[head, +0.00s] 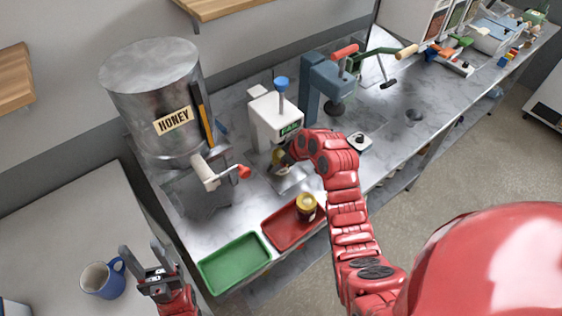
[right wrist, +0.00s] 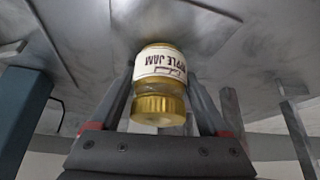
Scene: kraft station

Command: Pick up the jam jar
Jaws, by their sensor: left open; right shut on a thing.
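In the head view my right gripper (head: 284,158) is at the front of the white dispenser labelled "JAM" (head: 268,120), and the jar (head: 278,157) shows only in part. My left gripper (head: 150,258) is open and empty, just right of a blue mug.
Another jar with a yellow lid (head: 306,203) stands on the red tray (head: 284,233). A green tray (head: 232,262) lies left of it. A large honey tank (head: 150,100) stands at left, and a blue-grey press (head: 318,92) stands right of the dispenser. The blue mug (head: 98,281) is at lower left.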

